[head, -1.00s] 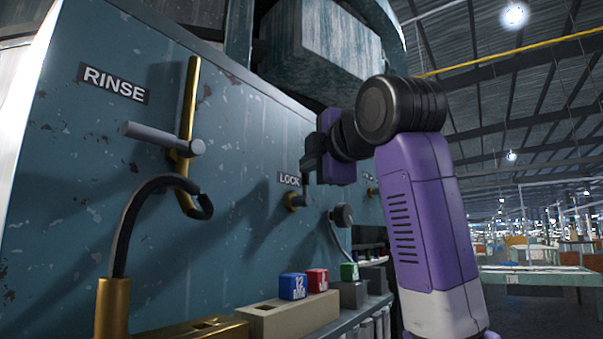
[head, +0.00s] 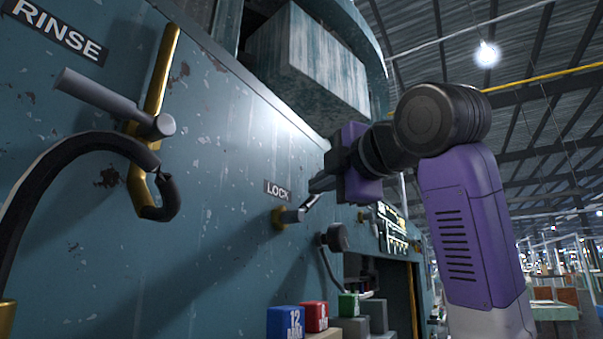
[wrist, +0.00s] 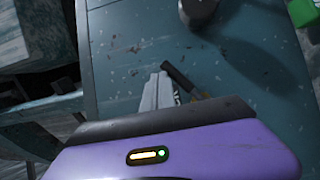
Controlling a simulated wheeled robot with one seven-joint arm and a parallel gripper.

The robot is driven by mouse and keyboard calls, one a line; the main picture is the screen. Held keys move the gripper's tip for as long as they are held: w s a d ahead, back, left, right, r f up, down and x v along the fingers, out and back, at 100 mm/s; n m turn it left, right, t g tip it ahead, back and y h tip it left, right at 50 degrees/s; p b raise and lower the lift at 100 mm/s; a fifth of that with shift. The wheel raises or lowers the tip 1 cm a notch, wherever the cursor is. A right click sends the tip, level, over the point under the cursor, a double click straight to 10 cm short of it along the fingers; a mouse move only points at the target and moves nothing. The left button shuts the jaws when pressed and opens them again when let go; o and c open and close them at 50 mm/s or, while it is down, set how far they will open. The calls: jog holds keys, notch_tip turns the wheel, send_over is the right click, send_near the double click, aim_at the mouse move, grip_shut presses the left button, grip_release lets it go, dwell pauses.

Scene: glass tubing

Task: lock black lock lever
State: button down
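The lock lever (head: 292,215) sits on a brass pivot (head: 278,218) just below the LOCK label on the teal machine panel. In the wrist view its black handle (wrist: 179,77) slants down to the brass part. My gripper (head: 312,198) reaches the lever from the upper right in the head view. In the wrist view the grey fingers (wrist: 160,82) lie close together, with the black handle just right of their tips. No part of the lever shows between them. I cannot tell whether they touch it.
A brass RINSE lever (head: 155,110) with a grey bar and a curved black hose (head: 60,165) stand out from the panel at left. A dark round knob (head: 336,237) is right of the lock lever. Blue, red and green blocks (head: 290,321) sit below.

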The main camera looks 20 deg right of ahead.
jog(key=shift+w+d+f+m+g+p, duration=0.55)
jog(key=shift+d+f+m+g+p, duration=0.05)
jog(key=shift+d+f+m, duration=0.2)
jog(key=shift+w+d+f+m+g+p, duration=0.15)
jog(key=shift+f+m+g+p, duration=0.1)
jog(key=shift+f+m+g, duration=0.15)
jog(key=shift+w+d+f+m+g+p, duration=0.1)
jog(key=shift+f+m+g+p, duration=0.15)
jog(key=shift+m, duration=0.25)
jog(key=shift+f, duration=0.1)
jog(key=s+d+r, duration=0.5)
jog(key=s+r, duration=0.2)
jog(key=r, duration=0.2)
jog(key=shift+s+r+y+b, duration=0.25)
jog(key=shift+s+y+b, duration=0.05)
jog(key=shift+s+y, duration=0.1)
